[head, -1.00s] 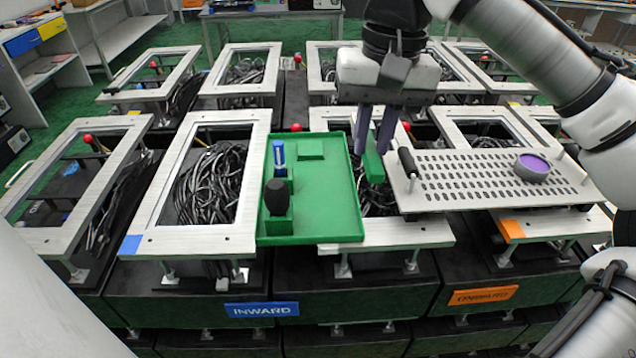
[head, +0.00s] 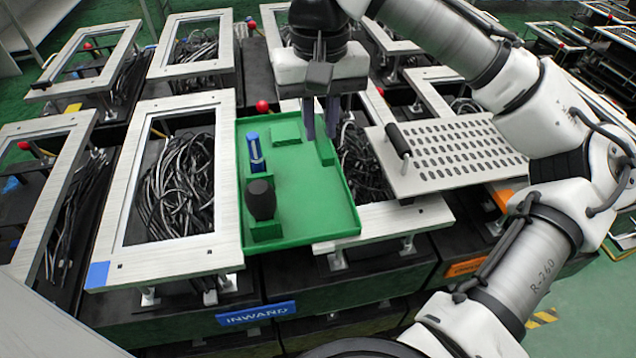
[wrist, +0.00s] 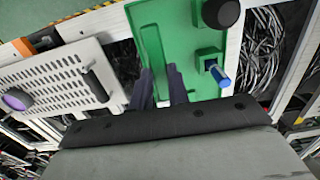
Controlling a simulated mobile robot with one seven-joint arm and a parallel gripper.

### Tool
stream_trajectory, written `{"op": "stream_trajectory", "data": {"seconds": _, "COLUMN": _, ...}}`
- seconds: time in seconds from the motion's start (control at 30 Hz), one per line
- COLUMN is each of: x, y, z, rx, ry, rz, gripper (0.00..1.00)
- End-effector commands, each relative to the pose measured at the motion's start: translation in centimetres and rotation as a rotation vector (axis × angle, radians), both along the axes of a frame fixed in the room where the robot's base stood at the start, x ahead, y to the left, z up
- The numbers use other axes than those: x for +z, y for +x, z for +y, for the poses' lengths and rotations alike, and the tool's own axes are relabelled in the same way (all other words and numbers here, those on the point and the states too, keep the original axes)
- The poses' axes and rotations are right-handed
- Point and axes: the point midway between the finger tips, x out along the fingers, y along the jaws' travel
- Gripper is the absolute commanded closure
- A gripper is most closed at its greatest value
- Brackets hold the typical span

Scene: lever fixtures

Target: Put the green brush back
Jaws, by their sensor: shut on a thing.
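The green brush (head: 325,152) shows as a small green block below my gripper (head: 320,132) in the head view. My gripper's purple fingers are shut on it, over the back right part of the green tray (head: 320,205). The brush is close to the tray's right wall; I cannot tell whether it touches the tray floor. In the wrist view my gripper (wrist: 162,75) reaches over the tray (wrist: 165,22), and the brush blends with the green there. The tray also holds a blue-topped piece (head: 256,150), a black-knobbed piece (head: 262,200) and a low green block (head: 286,133).
A perforated metal plate (head: 450,155) with a black handle (head: 398,140) lies right of the tray. A purple disc (wrist: 17,100) on it shows in the wrist view. Metal frames (head: 105,225) over cable-filled wells surround the tray. The tray's front right floor is clear.

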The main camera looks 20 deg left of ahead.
Motion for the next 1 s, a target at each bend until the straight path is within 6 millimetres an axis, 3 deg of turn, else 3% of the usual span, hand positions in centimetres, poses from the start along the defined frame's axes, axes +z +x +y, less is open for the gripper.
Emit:
{"op": "stream_trajectory", "data": {"seconds": 0.2, "x": -5.9, "y": -0.1, "z": 0.0, "rx": 0.003, "ry": 0.003, "rz": 0.005, "gripper": 1.0}}
{"op": "stream_trajectory", "data": {"seconds": 0.33, "x": -8.6, "y": -0.1, "z": 0.0, "rx": 0.002, "ry": 0.002, "rz": 0.004, "gripper": 1.0}}
{"op": "stream_trajectory", "data": {"seconds": 0.8, "x": -13.8, "y": 0.0, "z": 0.0, "rx": 0.0, "ry": 0.002, "rz": 0.001, "gripper": 1.0}}
{"op": "stream_trajectory", "data": {"seconds": 1.0, "x": -14.1, "y": 0.0, "z": 0.0, "rx": 0.001, "ry": -0.001, "rz": 0.001, "gripper": 1.0}}
